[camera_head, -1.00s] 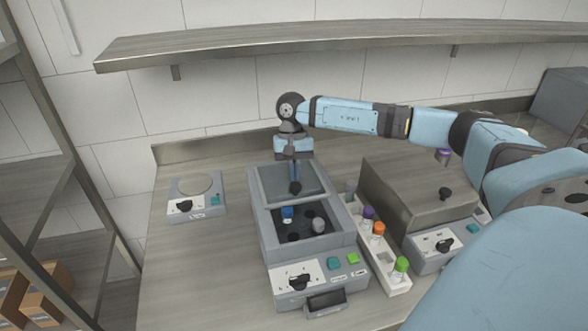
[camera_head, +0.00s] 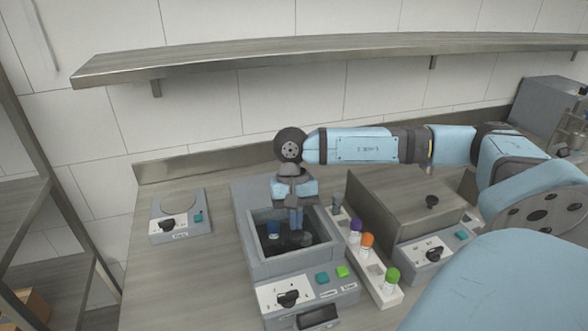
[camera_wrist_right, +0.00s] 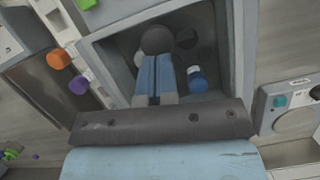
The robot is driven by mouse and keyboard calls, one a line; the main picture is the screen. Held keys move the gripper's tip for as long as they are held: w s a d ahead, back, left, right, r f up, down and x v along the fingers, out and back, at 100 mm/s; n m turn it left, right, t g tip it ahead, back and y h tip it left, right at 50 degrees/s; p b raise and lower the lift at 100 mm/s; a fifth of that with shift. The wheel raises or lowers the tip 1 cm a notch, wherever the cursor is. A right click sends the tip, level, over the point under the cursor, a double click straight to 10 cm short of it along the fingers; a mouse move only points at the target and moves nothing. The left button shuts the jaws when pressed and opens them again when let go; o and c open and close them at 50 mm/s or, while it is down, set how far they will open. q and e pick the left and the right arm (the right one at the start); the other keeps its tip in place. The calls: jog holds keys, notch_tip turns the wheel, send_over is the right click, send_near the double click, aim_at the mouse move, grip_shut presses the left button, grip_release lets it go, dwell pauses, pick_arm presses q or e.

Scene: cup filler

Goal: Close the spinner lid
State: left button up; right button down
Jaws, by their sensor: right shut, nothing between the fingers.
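The spinner (camera_head: 310,270) is a grey box at the middle of the counter. The grey tube seen earlier is hidden or unclear. My left gripper is not in view.
A white rack (camera_head: 376,275) with orange-, purple- and green-capped tubes stands right of the spinner. Beyond it is a grey-brown lidded box (camera_head: 405,215). A small device (camera_head: 180,222) sits at left. A shelf (camera_head: 330,57) runs above. The counter between device and spinner is clear.

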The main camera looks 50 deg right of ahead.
jog(key=v, duration=1.4)
